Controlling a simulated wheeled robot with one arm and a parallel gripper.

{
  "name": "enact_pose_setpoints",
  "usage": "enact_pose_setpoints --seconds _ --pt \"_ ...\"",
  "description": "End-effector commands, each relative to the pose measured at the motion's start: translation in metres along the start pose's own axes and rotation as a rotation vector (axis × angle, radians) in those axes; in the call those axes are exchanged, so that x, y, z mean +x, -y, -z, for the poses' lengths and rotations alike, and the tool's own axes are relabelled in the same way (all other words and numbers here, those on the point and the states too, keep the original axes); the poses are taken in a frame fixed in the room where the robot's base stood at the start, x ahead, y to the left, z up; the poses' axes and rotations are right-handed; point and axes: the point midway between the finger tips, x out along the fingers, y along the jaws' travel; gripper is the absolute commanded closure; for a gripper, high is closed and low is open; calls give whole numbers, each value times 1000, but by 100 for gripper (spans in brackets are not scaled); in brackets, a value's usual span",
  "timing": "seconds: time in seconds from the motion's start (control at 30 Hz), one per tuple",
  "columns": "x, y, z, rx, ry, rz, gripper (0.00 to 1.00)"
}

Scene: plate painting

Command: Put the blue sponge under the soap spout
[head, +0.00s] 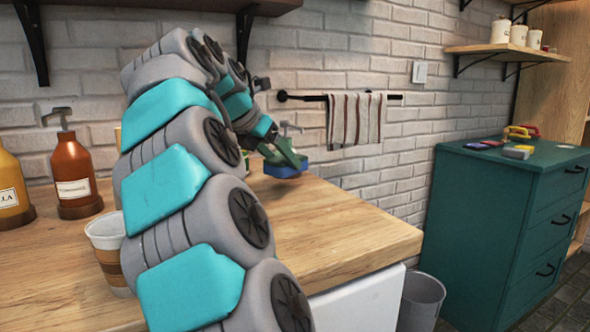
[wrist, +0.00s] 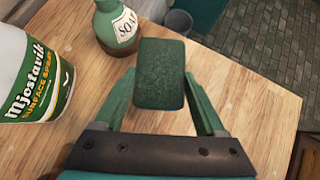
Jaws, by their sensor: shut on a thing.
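The blue sponge (head: 283,169) is held between the green fingers of my gripper (head: 285,152), near the far end of the wooden counter. In the wrist view its dark green top face (wrist: 160,73) lies between the two fingers of my gripper (wrist: 160,85). The green soap bottle (wrist: 116,30) stands just beyond the sponge, to the upper left in the wrist view; its top is cut off there. In the head view a grey spout (head: 290,127) shows above and behind the gripper, and the bottle's body is mostly hidden. I cannot tell whether the sponge touches the counter.
A white and green surface spray container (wrist: 32,85) stands left of my gripper in the wrist view. A brown pump bottle (head: 74,180), a yellow bottle (head: 12,190) and a paper cup (head: 106,240) stand at the left. The counter (head: 345,225) is clear at the right.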

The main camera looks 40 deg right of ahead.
Motion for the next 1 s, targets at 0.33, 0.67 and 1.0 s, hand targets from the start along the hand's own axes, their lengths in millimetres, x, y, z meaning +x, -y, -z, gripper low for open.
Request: enact_pose_setpoints --seconds 0.33,0.67,1.0 --pt "40 2 -35 2 1 0 86" --pt "59 2 -18 -1 0 3 86" --pt "67 2 -10 0 0 1 86"
